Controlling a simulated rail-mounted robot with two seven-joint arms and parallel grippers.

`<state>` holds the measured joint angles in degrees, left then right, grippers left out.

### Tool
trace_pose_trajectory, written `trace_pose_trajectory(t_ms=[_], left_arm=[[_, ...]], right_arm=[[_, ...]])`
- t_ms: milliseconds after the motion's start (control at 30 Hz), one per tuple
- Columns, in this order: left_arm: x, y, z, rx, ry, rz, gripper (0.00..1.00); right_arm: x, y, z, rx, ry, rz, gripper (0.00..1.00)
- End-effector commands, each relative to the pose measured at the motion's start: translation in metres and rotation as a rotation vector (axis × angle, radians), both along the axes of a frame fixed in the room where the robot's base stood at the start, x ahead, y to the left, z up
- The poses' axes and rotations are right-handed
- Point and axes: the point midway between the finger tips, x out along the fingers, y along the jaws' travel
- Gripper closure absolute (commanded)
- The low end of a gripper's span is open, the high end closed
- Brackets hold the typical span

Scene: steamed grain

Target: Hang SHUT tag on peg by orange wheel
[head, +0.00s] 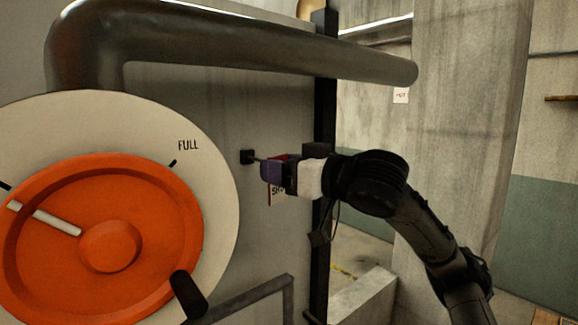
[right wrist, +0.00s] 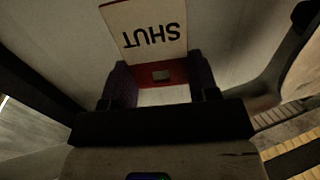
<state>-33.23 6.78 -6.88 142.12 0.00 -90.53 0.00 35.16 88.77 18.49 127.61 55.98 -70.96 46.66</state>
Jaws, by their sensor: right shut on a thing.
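The orange wheel (head: 112,245) sits on a round pale dial at the left of the head view. The dark peg (head: 247,157) stands out from the grey wall just right of the dial. My right gripper (head: 272,170) is at the peg's tip, shut on the SHUT tag (head: 278,192), which hangs below the fingers and is partly hidden by them. In the right wrist view, the tag (right wrist: 150,30) is pale with black letters, and its red band with a small rectangular opening lies between the fingers (right wrist: 160,85). I cannot tell whether the peg passes through the opening. My left gripper is not in view.
A thick metal pipe (head: 230,40) runs above the peg. A black upright post (head: 325,110) stands right of it, and a grey rail (head: 250,298) lies below. The wheel's dark handle (head: 187,293) sticks out at lower left. A concrete pillar (head: 460,90) is further right.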

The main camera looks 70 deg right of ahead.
Motion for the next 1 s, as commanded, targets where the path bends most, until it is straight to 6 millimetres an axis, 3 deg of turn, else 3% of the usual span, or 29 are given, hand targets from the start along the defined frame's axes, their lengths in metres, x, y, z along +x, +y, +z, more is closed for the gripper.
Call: trace_pose_trajectory(t_ms=[1000], left_arm=[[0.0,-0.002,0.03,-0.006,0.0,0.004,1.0]], right_arm=[[0.051,-0.026,-0.003,0.0,0.002,-0.001,0.69]])
